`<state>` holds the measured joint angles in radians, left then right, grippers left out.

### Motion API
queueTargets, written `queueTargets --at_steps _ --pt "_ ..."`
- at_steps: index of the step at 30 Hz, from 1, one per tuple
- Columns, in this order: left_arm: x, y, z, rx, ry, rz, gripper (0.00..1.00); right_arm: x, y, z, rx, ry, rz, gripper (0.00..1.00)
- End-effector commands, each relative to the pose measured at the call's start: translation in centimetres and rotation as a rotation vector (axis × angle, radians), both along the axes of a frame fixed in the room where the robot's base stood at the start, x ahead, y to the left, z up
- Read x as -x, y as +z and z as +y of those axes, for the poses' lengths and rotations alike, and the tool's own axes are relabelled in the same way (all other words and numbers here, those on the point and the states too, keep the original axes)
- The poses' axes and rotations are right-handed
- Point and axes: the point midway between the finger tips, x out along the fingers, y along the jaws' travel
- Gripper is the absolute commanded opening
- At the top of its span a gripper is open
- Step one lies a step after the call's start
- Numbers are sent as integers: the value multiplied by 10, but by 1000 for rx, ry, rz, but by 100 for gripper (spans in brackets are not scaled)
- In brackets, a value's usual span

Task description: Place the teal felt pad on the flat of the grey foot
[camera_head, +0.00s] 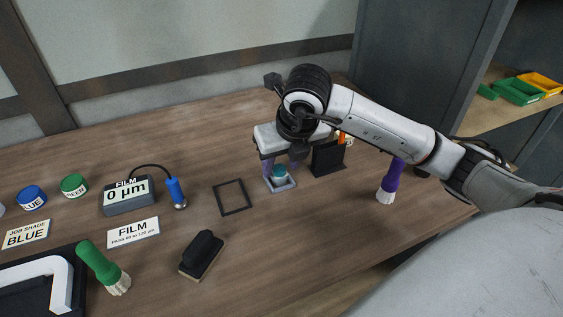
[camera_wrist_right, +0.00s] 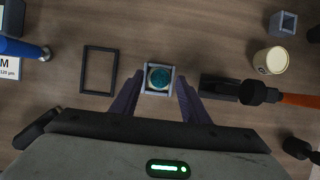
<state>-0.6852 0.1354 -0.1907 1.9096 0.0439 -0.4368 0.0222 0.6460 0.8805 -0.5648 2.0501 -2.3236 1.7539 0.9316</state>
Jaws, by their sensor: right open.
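A small teal round piece (camera_head: 280,170), which looks like the felt pad, sits in or on a grey square holder (camera_head: 283,187). In the right wrist view the teal piece (camera_wrist_right: 159,77) shows as a disc with a paler rim inside the square grey walls (camera_wrist_right: 146,80). I cannot tell whether this holder is the grey foot. My right gripper (camera_head: 281,166) is open, with its purple fingers over the holder, one to each side of the teal piece. In the wrist view its fingertips (camera_wrist_right: 157,92) flank the holder's near edge; contact is unclear. My left gripper is out of view.
A black open frame (camera_head: 233,197) lies left of the holder, and a black block (camera_head: 328,158) stands close on its right. A purple-handled brush (camera_head: 390,182), a black-handled brush (camera_head: 202,254) and a film gauge (camera_head: 128,195) are farther off. Bare wood lies in front.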

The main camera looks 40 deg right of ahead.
Motion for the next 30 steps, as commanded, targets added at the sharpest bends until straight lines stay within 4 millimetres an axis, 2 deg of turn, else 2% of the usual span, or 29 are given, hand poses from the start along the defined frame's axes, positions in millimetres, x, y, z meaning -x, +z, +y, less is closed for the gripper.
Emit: queueTargets --at_steps 5,8,15,21,30 --pt "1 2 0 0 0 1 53 2 8 1 0 0 -2 42" --pt "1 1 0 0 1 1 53 7 23 2 -1 1 -5 42" --pt "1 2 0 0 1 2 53 26 73 7 0 1 -6 42" --pt "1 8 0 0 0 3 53 39 104 9 1 1 -4 42" --pt "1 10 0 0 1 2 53 45 113 11 1 0 0 42"
